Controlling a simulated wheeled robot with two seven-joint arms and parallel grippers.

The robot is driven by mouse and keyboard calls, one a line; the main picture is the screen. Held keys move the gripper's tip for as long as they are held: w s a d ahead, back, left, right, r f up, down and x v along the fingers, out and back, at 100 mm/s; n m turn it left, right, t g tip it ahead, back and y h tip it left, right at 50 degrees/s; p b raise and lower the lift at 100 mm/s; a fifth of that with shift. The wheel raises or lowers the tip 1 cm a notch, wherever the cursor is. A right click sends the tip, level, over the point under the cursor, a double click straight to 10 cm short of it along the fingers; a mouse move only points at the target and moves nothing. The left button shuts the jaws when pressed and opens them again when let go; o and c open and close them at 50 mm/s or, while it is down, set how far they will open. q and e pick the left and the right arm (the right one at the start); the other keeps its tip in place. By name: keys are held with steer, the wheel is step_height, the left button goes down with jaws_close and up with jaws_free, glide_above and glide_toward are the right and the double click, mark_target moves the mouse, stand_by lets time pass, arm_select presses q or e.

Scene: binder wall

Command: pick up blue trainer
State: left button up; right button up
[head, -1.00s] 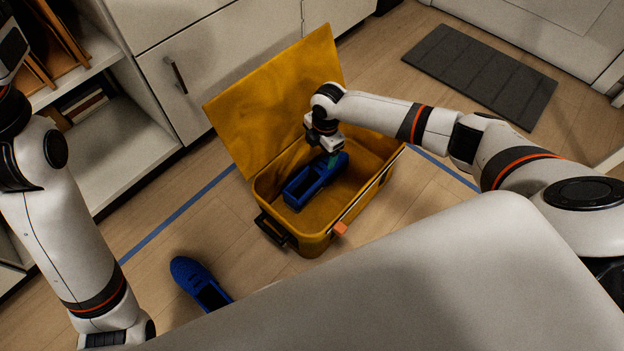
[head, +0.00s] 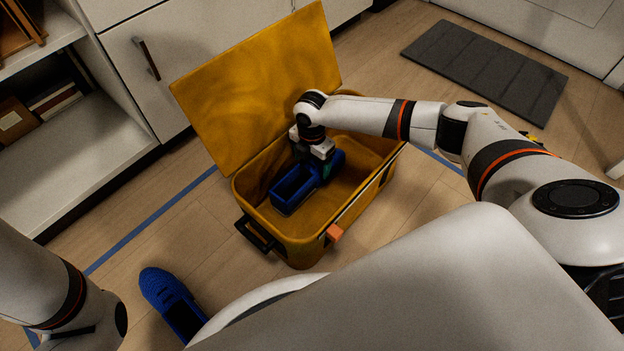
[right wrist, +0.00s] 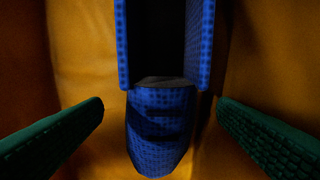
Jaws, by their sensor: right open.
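A blue trainer (head: 293,188) lies inside the open yellow case (head: 312,245). My right gripper (head: 322,168) is down in the case over the toe end of this trainer. In the right wrist view its two green fingers (right wrist: 160,135) are open, one on each side of the trainer's toe (right wrist: 160,130), with a gap on both sides. A second blue trainer (head: 160,288) lies on the floor left of the case, partly hidden by my own body. My left arm is at the lower left, and its gripper is out of sight.
The case's raised lid (head: 245,90) stands behind the right gripper. A white shelf unit (head: 80,165) stands left, a grey mat (head: 485,75) lies at the back right.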

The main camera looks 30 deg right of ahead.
mark_target(312, 174)
step_height(312, 174, down, 6)
steer(key=b, duration=0.5)
steer(key=shift+f, duration=0.25)
steer(key=shift+r, duration=0.1)
steer(key=c, duration=0.9)
